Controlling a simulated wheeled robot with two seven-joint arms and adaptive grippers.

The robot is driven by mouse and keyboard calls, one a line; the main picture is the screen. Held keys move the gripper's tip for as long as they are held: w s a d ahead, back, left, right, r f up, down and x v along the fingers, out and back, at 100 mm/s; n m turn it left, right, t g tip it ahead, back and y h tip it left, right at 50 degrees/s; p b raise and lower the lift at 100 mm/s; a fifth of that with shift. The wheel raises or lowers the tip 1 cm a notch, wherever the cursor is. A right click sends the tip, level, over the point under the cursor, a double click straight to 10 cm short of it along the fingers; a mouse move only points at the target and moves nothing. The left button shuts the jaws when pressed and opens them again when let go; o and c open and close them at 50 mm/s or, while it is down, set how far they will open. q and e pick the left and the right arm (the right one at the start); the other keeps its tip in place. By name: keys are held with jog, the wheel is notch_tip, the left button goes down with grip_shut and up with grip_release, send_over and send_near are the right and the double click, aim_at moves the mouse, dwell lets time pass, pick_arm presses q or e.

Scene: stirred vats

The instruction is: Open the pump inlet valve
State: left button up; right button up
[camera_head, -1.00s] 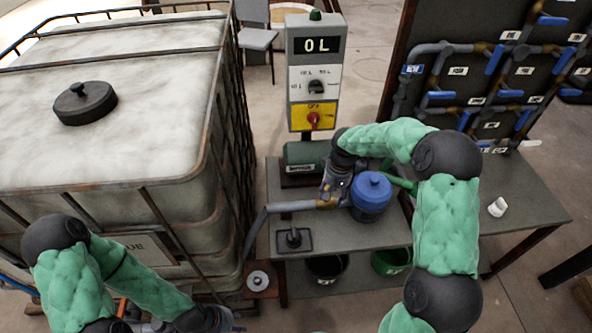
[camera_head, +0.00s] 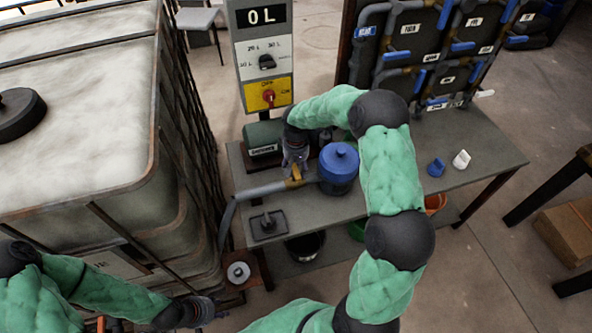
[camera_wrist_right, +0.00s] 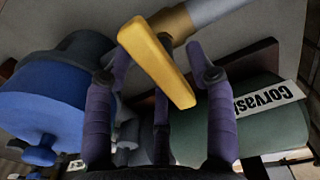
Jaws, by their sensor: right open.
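The inlet valve has a yellow lever handle (camera_head: 296,172) on a brass body, set in the grey pipe (camera_head: 262,190) that runs left from the blue-lidded canister (camera_head: 339,163). In the right wrist view, the yellow handle (camera_wrist_right: 160,62) lies crosswise to the pipe (camera_wrist_right: 218,8). My right gripper (camera_head: 295,160) is at the handle, just behind the pipe. Its fingers (camera_wrist_right: 165,65) are open and spread either side of the handle. Whether they touch it I cannot tell. My left gripper (camera_head: 205,311) is low at the left, near the tank; its fingers are unclear.
A green labelled unit (camera_head: 263,140) and a control post reading "0 L" (camera_head: 263,16) stand behind the pipe. The blue canister (camera_wrist_right: 45,95) is close beside my right fingers. A large caged tank (camera_head: 80,120) fills the left. The bench's right part (camera_head: 470,135) is mostly clear.

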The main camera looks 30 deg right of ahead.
jog(key=shift+f, duration=0.35)
jog(key=shift+c, duration=0.3)
grip_shut()
